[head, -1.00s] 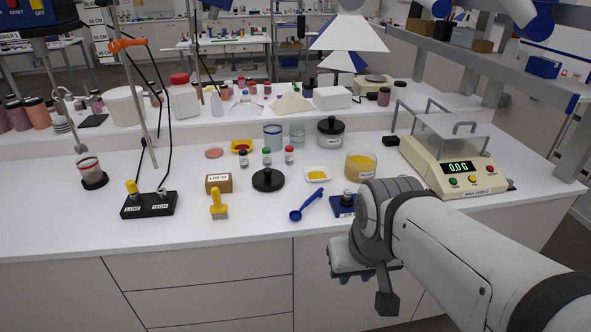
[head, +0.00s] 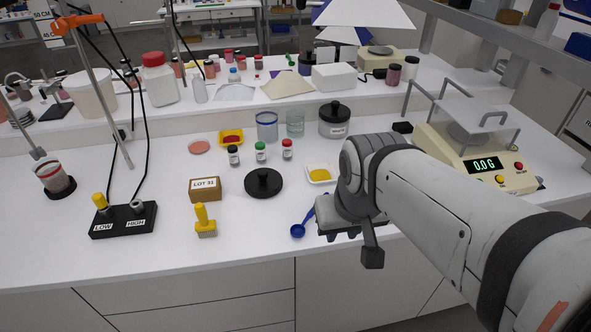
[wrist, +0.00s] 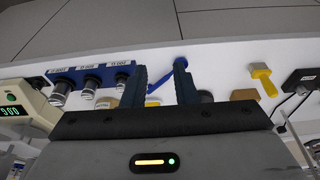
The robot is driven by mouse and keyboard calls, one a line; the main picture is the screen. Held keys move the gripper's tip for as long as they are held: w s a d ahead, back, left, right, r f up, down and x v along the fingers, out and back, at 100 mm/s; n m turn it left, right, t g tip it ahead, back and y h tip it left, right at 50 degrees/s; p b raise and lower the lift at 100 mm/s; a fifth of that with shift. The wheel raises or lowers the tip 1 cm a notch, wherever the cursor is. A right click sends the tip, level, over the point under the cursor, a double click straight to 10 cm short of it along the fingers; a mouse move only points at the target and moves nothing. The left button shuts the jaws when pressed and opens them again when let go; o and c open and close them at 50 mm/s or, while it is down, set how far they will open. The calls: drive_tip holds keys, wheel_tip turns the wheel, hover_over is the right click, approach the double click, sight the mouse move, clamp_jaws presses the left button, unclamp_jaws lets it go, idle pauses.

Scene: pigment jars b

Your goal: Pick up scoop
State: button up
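The blue scoop (head: 298,231) lies on the white bench near its front edge. My gripper (wrist: 160,75) is open and empty. I cannot tell how high the fingers are above the bench.
A blue block with labelled weights (wrist: 90,75) stands beside the fingers. A yellow-handled brush (head: 202,220), a black lid (head: 263,183) and a dish of yellow powder (head: 320,174) are nearby. A balance (head: 480,160) stands at right.

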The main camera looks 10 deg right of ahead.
drive_tip(key=w+f+m+g+b, duration=0.1)
drive_tip(key=w+f+m, duration=0.25)
drive_tip(key=w, duration=0.55)
drive_tip(key=m+y+b, duration=0.1)
drive_tip(key=m+y, duration=0.1)
drive_tip(key=m, duration=0.3)
approach(297, 231)
drive_tip(key=w+d, duration=0.4)
drive_tip(key=w, duration=0.1)
drive_tip(key=shift+g, duration=0.3)
drive_tip(key=shift+w+d+p+x, duration=0.1)
drive_tip(key=shift+d+p+x, duration=0.05)
drive_tip(key=shift+x, duration=1.2)
drive_tip(key=shift+w+d+p+x, duration=0.1)
drive_tip(key=shift+p+x, duration=0.1)
drive_tip(key=shift+x, duration=1.15)
drive_tip(key=shift+w+d+p+x, duration=0.1)
drive_tip(key=shift+d+p+x, duration=0.05)
drive_tip(key=shift+x, duration=1.2)
drive_tip(key=shift+c, duration=0.4)
clamp_jaws()
